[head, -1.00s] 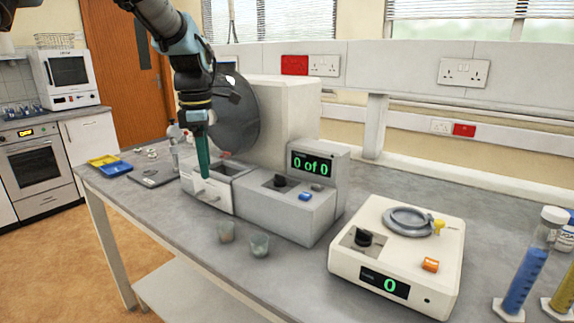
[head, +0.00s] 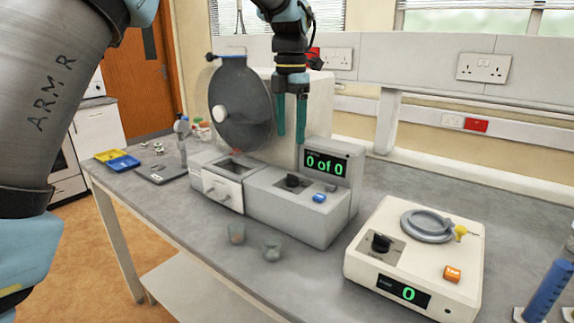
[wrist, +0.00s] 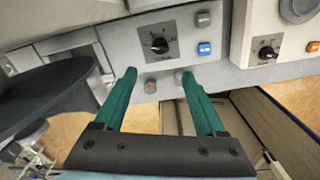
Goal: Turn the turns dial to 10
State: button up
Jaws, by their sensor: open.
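My gripper (head: 290,138) has two green fingers pointing down, apart and empty. It is above the grey drum machine, near its "0 of 0" display (head: 326,163). A black dial (head: 292,181) sits on a dark panel on that machine's lower front, below the fingertips and not touched. In the wrist view the dial (wrist: 159,45) shows just beyond the gap between the fingers (wrist: 159,75). A second black dial (head: 381,243) is on the cream device with a "0" display (head: 408,293). I cannot read the dial markings.
A blue button (head: 319,198) is beside the dial. Two small beakers, one of them (head: 271,248), stand in front. The cream device (head: 450,225) has an orange button (head: 452,273).

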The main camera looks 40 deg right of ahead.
aim_at(292, 175)
jog(key=f, duration=0.3)
jog(key=f+p, duration=0.1)
jog(key=f, duration=0.3)
jog(key=f+p, duration=0.1)
jog(key=f, duration=0.2)
jog(key=shift+d+f, duration=0.25)
jog(key=shift+d, duration=0.05)
grip_shut()
